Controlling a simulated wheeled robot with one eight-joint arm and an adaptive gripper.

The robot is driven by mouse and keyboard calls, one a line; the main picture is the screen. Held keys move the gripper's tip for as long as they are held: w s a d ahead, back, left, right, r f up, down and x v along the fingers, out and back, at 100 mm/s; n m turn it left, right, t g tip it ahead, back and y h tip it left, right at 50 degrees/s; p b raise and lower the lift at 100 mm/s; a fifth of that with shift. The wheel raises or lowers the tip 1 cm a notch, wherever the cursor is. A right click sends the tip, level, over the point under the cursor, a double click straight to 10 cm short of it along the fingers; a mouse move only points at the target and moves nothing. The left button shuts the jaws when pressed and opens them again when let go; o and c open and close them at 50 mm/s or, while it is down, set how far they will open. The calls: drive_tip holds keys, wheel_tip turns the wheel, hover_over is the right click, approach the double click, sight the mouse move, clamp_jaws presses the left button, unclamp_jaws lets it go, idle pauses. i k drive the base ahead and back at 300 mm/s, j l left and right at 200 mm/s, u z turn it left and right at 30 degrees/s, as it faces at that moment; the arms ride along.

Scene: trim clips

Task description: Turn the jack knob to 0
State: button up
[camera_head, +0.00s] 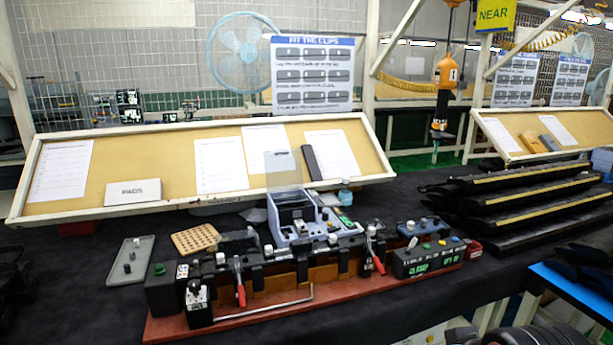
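A black clip fixture stands on a red-brown base (240,322) on the dark table. At its left end is a black block (161,294) with a green knob (159,269) on top, and beside it a small unit with a black round-topped knob (195,287). At its right end is a black control box (424,261) with green lit text and small knobs on top (427,246). I cannot tell which of these is the jack knob, and its setting is too small to read. My gripper is not in view.
Two red-handled levers (239,283) (378,263) rise from the fixture. A blue-grey device (298,218) stands behind it. A grey tray (129,261) and a tan perforated board (195,239) lie at left. Stacked black trim parts (530,205) are at right.

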sight(194, 285)
drive_tip(key=u, duration=1.25)
